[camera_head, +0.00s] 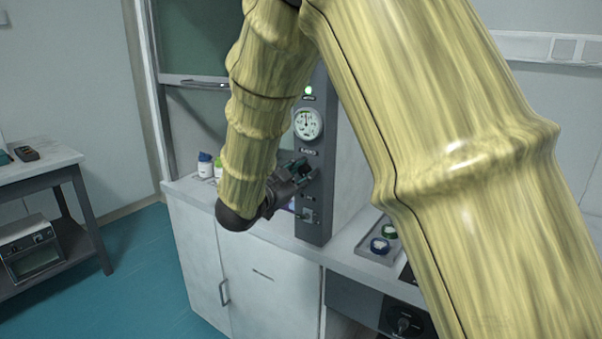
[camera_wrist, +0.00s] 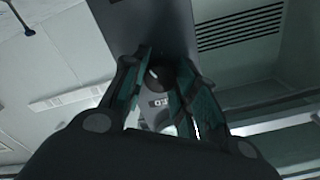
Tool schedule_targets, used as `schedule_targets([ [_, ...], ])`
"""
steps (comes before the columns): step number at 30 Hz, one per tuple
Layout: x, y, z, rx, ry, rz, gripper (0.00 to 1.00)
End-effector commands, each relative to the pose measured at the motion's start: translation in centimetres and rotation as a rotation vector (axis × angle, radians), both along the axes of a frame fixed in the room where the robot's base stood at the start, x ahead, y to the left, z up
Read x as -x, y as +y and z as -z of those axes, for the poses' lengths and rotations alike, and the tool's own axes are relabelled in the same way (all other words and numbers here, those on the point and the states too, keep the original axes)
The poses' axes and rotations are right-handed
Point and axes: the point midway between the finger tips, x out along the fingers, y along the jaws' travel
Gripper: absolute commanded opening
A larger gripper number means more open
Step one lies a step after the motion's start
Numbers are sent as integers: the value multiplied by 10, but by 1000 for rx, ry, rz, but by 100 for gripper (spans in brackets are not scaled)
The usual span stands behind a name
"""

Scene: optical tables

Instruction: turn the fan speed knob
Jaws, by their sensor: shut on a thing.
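The tall grey control panel (camera_head: 316,232) stands on the front of the white cabinet, with a green light and a round gauge (camera_head: 308,123) above my gripper. My gripper (camera_head: 302,170) reaches the panel below the gauge, and its fingers cover the part there. In the wrist view the green-lined fingers close around a dark round knob (camera_wrist: 158,74) on the panel. The gripper is shut on this knob. The knob's marking is mostly hidden, so I cannot read its setting. A small label shows beside it.
A tray (camera_head: 371,246) with round lidded containers lies right of the panel. Small bottles (camera_head: 205,165) stand left of my arm. A glass sash (camera_head: 190,82) is behind. A side table (camera_head: 45,165) stands at the far left, with open blue floor between.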

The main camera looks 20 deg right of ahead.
Motion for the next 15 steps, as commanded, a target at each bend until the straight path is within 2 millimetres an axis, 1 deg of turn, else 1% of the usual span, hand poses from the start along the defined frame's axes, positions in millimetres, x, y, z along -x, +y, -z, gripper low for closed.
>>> schedule_targets([
  [1,1,0,2,-1,3,1,5],
  [2,1,0,2,-1,3,1,32],
  [3,1,0,2,-1,3,1,40],
  [5,1,0,1,-1,2,1,50],
  [15,1,1,0,-1,1,0,51],
])
